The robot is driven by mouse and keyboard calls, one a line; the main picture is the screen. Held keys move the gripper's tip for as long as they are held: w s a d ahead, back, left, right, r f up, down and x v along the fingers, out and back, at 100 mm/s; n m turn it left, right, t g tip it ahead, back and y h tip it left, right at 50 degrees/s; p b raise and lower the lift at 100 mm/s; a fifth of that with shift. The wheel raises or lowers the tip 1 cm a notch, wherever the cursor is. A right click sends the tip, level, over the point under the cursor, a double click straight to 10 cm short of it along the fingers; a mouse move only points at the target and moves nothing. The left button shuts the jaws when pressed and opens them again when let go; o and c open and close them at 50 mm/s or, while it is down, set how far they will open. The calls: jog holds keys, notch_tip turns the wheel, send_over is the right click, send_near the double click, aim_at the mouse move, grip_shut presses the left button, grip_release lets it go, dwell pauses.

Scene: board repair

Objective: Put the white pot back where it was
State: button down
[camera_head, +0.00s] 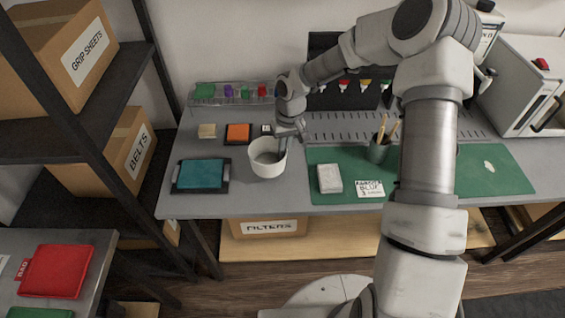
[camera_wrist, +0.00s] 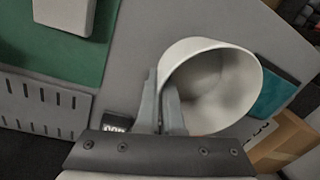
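The white pot (camera_head: 267,164) is at the front middle of the grey bench, upright and open at the top, between the teal pad and the green mat. I cannot tell whether its base touches the bench. My gripper (camera_head: 284,145) reaches down to the pot's far right rim. In the wrist view the pot (camera_wrist: 235,85) shows its empty inside. My gripper's fingers (camera_wrist: 162,92) straddle the pot's wall, one inside and one outside, and look closed on it. The fingertips are partly hidden by the rim.
A teal pad (camera_head: 201,173) on a dark tray lies left of the pot. An orange block (camera_head: 238,132) and a small beige block (camera_head: 207,130) lie behind. The green mat (camera_head: 320,195) holds a white box (camera_head: 329,178), a label card (camera_head: 369,188) and a pen cup (camera_head: 378,152).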

jog(key=shift+a+f, duration=0.15)
jog(key=shift+f, duration=1.9)
jog(key=shift+f+b, duration=0.25)
jog(key=shift+b, duration=0.15)
jog(key=c, duration=1.1)
grip_release()
jog(key=shift+r, duration=0.1)
jog(key=r, duration=0.4)
jog(key=r+p, duration=0.1)
jog(key=r, duration=0.3)
jog(key=d+r, duration=0.1)
jog(key=r, duration=0.3)
jog(key=shift+w+d+r+p, duration=0.1)
jog(key=shift+r+p, duration=0.05)
jog(key=shift+p, duration=0.25)
